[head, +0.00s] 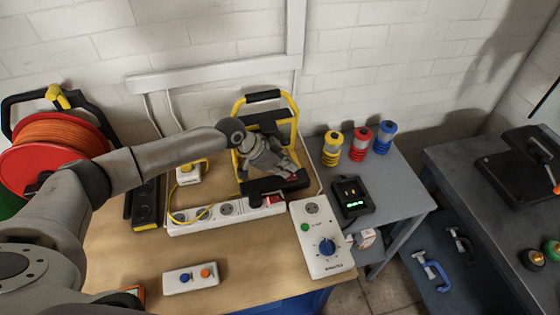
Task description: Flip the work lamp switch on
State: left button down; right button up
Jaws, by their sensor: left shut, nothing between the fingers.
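The work lamp (240,140) stands against the back wall in the head view, with a yellow tubular frame, a black handle on top and a dark base. My left gripper (287,168) is shut and empty, in front of the lamp, low over its base. The gripper covers much of the lamp's front. A small red part shows right by the fingertips; I cannot tell whether it is the lamp's switch or whether the fingers touch it. My right gripper is out of view.
A white power strip (228,212) lies before the lamp. A white box with a blue dial (320,262) is at the right. An orange cable reel (62,142) stands left. A black charger (351,197) sits on the grey table.

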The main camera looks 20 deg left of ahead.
pick_arm(q)
jog(key=shift+f, duration=0.15)
jog(key=f+b, duration=0.1)
jog(key=b, duration=0.2)
jog(key=shift+s+a+f+t+h, duration=0.1)
jog(key=shift+f+t+h, duration=0.1)
jog(key=shift+t+h, duration=0.1)
jog(key=shift+r+p, duration=0.3)
jog(key=shift+r, duration=0.1)
jog(key=shift+f, duration=0.1)
jog(key=shift+s+a+f, duration=0.15)
jog(key=shift+s+a, duration=0.3)
jog(key=shift+a, duration=0.2)
